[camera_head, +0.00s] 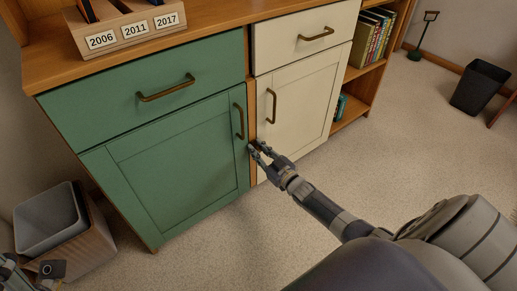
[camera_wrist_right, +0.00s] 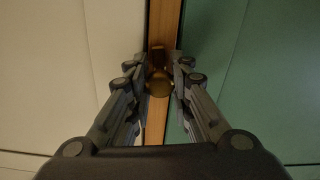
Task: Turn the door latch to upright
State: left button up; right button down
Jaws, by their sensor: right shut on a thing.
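The green door (camera_head: 175,165) and the cream door (camera_head: 305,95) both look closed, with a wooden strip (camera_head: 251,100) between them. The small brass latch (camera_wrist_right: 159,84) sits on this strip in the right wrist view. My right gripper (camera_head: 256,147) is at the strip, below the door handles, with its fingers shut on the latch. The fingers hide most of the latch in the head view, and I cannot tell its exact angle. Part of my left gripper (camera_head: 22,277) shows at the bottom left corner; its fingertips are not clear.
The green door's handle (camera_head: 239,121) and the cream door's handle (camera_head: 271,106) are just above my right gripper. Drawers sit above both doors. A grey bin (camera_head: 48,220) stands at the left, and a black bin (camera_head: 481,88) at the far right. The carpet in front is clear.

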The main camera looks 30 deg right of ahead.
jog(key=shift+m, duration=0.7)
jog(key=c, duration=1.4)
grip_release()
jog(key=s, duration=1.2)
jog(key=shift+d, duration=0.45)
